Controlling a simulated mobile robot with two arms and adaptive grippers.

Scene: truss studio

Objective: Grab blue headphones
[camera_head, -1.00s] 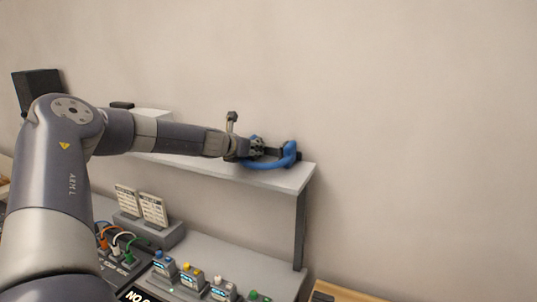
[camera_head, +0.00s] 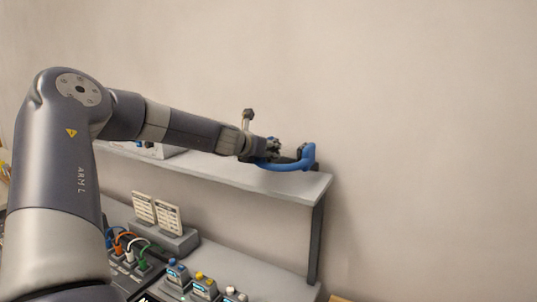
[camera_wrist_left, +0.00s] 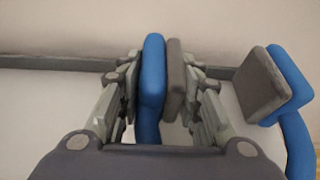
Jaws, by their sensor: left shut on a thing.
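The blue headphones (camera_head: 308,156) are at the right end of the raised grey shelf (camera_head: 225,171). My left gripper (camera_head: 275,150) reaches them from the left along the shelf. In the left wrist view, my left gripper (camera_wrist_left: 163,85) is shut on one ear cup of the headphones (camera_wrist_left: 151,80), with the blue shell and the dark grey pad between its fingers. The other ear cup (camera_wrist_left: 290,80) stands free to the right, its pad facing the gripper. Whether the headphones touch the shelf I cannot tell. My right gripper is not in view.
Below the shelf are two small cards (camera_head: 156,213) on a grey block, coloured cables (camera_head: 128,245) and several small devices with coloured knobs (camera_head: 204,286). A shelf leg (camera_head: 316,243) stands at the right end. The wall behind is bare, and space to the right is free.

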